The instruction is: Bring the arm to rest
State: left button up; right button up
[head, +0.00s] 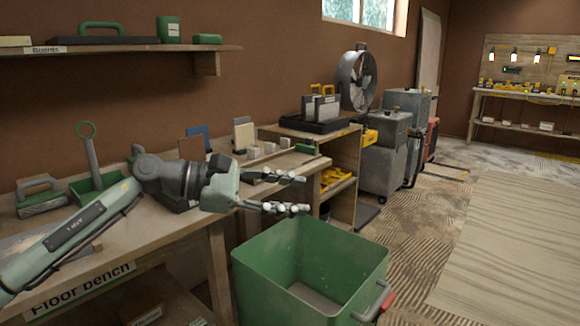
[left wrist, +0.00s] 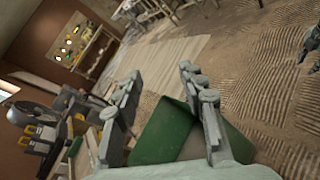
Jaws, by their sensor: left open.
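My left arm reaches in from the left in the head view. Its gripper (head: 305,194) is open and empty, with its fingers pointing right. It hangs in the air at the front edge of the floor bench, above the green bin (head: 262,285). In the left wrist view the two fingers of this gripper (left wrist: 160,78) stand apart with nothing between them, and the green bin (left wrist: 165,135) shows behind them. A grey jointed part at the right edge of the left wrist view looks like part of my right arm, too cut off to read.
The floor bench (head: 165,240) holds a green caddy (head: 97,187), a trowel-like tool (head: 40,197) and several small blocks. A shelf (head: 120,50) runs above it. Grey cases (head: 385,160) and a fan (head: 356,80) stand beyond. Open floor with a wooden panel (head: 510,240) lies right.

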pick_arm(q)
jog(key=w+a+f+n+t+y, duration=0.25)
jog(key=a+f+n+t, duration=0.2)
jog(key=n, duration=0.65)
jog(key=w+a+f+n+t+y, duration=0.2)
jog(key=a+f+n+t+y, duration=0.3)
jog(key=n, duration=0.7)
jog(key=w+a+f+n+t, duration=0.1)
jog(key=w+a+n+t, duration=0.15)
jog(key=n+t, duration=0.6)
jog(key=s+a+f+n+g+y, duration=0.35)
jog(key=a+f+n+y, duration=0.3)
jog(key=f+n, duration=0.45)
jog(key=s+a+f+n+g+y, duration=0.1)
jog(key=s+a+f+n+g, duration=0.2)
jog(key=s+f, duration=0.35)
jog(key=s+a+f+n+g+y, duration=0.1)
jog(key=s+a+f+n+g, duration=0.25)
jog(key=f, duration=0.55)
jog(key=s+a+f+n+g, duration=0.1)
jog(key=s+f+n+g, duration=0.2)
jog(key=s+f, duration=0.4)
jog(key=s+a+f+n+g, duration=0.1)
jog(key=s+f+n+g, duration=0.3)
jog(key=s, duration=1)
notch_tip(320, 180, down, 3)
jog(key=shift+s+f+g, duration=0.1)
jog(key=shift+s+g, duration=0.05)
jog(key=shift+g, duration=0.25)
